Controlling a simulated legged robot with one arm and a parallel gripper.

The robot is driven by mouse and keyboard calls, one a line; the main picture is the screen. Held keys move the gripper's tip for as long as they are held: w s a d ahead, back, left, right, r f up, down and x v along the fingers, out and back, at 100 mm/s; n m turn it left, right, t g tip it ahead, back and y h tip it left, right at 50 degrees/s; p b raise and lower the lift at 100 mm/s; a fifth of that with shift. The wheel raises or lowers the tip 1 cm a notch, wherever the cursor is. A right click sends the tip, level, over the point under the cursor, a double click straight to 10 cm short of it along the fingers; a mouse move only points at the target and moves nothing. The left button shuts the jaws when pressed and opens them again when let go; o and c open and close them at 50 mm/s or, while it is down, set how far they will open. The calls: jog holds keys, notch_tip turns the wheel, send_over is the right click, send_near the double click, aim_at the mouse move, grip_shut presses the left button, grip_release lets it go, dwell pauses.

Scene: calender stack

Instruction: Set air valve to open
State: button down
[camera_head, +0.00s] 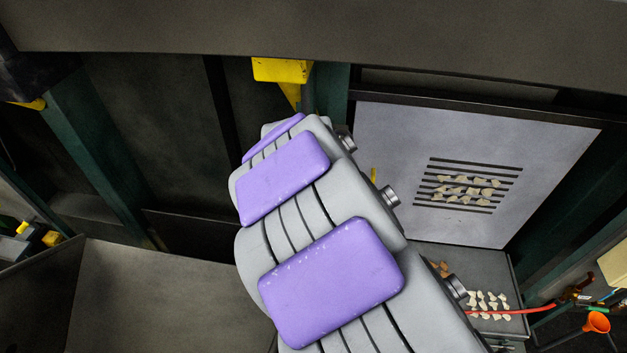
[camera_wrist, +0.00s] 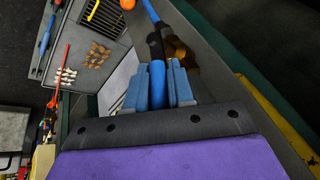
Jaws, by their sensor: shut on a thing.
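In the wrist view, my gripper (camera_wrist: 157,70) has its two blue fingers closed around a blue and black rod-like handle (camera_wrist: 150,12). The handle runs from between the fingers up to the top edge. I cannot tell whether this handle belongs to the air valve. A brownish-yellow part (camera_wrist: 178,48) shows dimly just right of it. In the head view my gripper is not visible, and my grey and purple arm fills the middle. A small brass fitting (camera_head: 577,293) joins a red hose (camera_head: 510,312) at the right; I cannot tell if it is the valve.
A light panel (camera_head: 400,160) with slots stands behind my arm at the right. A grey tray (camera_head: 510,325) below it holds several pale pieces. An orange funnel-like object (camera_head: 597,322) is at the lower right. A dark beam (camera_head: 300,28) crosses the top.

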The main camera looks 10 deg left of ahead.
jog(key=shift+s+f, duration=0.15)
jog(key=shift+f, duration=0.15)
jog(key=c, duration=1.1)
grip_release()
jog(key=shift+a, duration=0.1)
jog(key=shift+r, duration=0.2)
jog(key=shift+a+r, duration=0.1)
jog(key=shift+r, duration=0.05)
jog(key=shift+w, duration=0.3)
